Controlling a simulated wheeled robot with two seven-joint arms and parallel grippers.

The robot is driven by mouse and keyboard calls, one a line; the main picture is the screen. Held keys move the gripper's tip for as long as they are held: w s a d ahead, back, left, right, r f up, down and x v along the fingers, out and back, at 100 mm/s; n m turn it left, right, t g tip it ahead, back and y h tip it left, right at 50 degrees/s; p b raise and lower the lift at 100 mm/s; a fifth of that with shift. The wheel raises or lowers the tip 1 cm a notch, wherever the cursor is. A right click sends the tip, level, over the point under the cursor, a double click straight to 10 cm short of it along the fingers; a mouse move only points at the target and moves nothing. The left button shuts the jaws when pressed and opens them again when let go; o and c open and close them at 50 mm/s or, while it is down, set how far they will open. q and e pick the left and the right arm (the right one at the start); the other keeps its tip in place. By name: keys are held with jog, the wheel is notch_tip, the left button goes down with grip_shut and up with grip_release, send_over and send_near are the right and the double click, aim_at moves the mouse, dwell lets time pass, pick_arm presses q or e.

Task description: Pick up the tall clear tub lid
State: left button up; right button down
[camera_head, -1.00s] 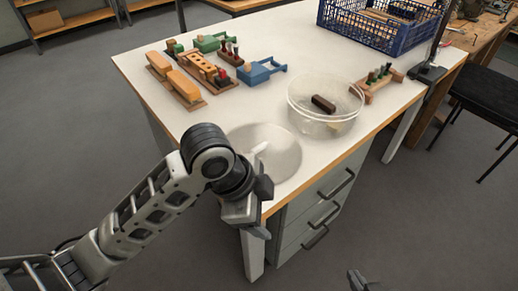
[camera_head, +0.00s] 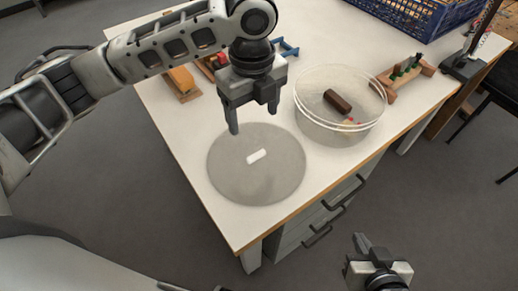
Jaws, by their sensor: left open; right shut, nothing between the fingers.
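The clear tub lid (camera_head: 230,178) is a flat, round, see-through grey disc with a small white bar handle (camera_head: 257,156) at its middle. It lies flat on the white table near the front corner. My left gripper (camera_head: 254,122) is open, pointing down, above the far part of the lid. It looks empty and apart from the handle. The tall clear tub (camera_head: 312,119) stands to the right of the lid, without a cover, with a dark brown block (camera_head: 337,101) inside. My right gripper (camera_head: 362,245) is shut and empty, low at the bottom right, away from the table.
A blue crate (camera_head: 410,16) stands at the back right. A wooden rack with pegs (camera_head: 405,76) sits right of the tub. An orange block (camera_head: 182,82) and other wooden pieces lie behind my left arm. The table around the lid's near side is clear.

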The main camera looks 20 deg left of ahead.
pick_arm(q)
send_over(256, 154)
jog(key=f, duration=0.6)
jog(key=shift+s+a+f, duration=0.15)
jog(key=shift+s+f, duration=0.05)
jog(key=shift+w+d+f, duration=0.1)
jog(key=shift+f, duration=1.35)
jog(key=shift+w+d+f, duration=0.1)
jog(key=shift+f, duration=1.35)
jog(key=c, duration=1.1)
